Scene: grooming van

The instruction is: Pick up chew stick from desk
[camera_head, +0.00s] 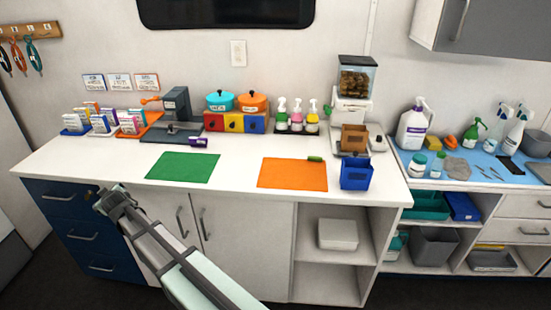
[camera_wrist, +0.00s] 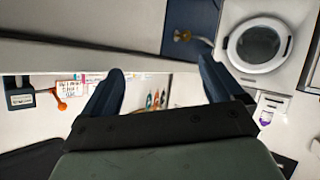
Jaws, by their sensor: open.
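The white desk (camera_head: 110,166) runs across the middle of the head view. A small green stick-like object (camera_head: 315,158) lies at the far right edge of the orange mat (camera_head: 292,174); it may be the chew stick, but it is too small to be sure. My gripper (camera_head: 108,199) is in front of the desk's left front edge, well to the left of that object. In the wrist view its two dark fingers (camera_wrist: 158,80) stand apart with nothing between them. I cannot make out the chew stick in the wrist view.
A green mat (camera_head: 183,167) lies left of the orange one. A blue bin (camera_head: 356,173) and a brown bin (camera_head: 354,138) stand to the right, by a kibble dispenser (camera_head: 355,90). Colored boxes with pots (camera_head: 236,122), bottles and card holders line the back. The left front desktop is clear.

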